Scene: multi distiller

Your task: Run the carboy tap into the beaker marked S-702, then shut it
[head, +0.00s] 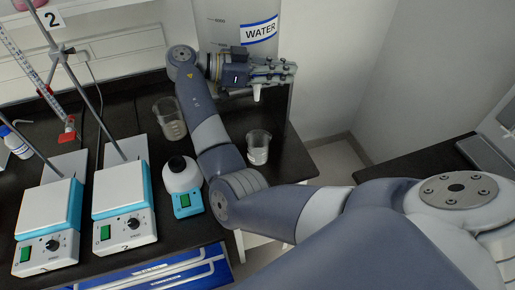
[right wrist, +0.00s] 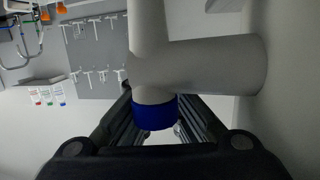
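The carboy (head: 236,20) stands at the back right of the bench, with a blue-edged WATER label. A pale tap spout (head: 256,93) points down below my right gripper (head: 280,72). The gripper's fingers hide much of the tap. In the right wrist view, the fingers (right wrist: 160,122) stand apart, with a pale pipe and its blue end (right wrist: 155,112) in front of the gap; I see no clear grip. A small beaker (head: 258,148) stands below the spout, near the right bench edge. A larger beaker (head: 170,120) stands left of my arm. I cannot read S-702 on either. My left gripper is out of view.
Two white and blue hotplates (head: 125,195) with stands fill the left of the bench. A small white and blue device (head: 183,180) stands beside my forearm. A burette with a red tap (head: 68,127) is at the left. The wrist view shows a grey pegboard (right wrist: 95,55).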

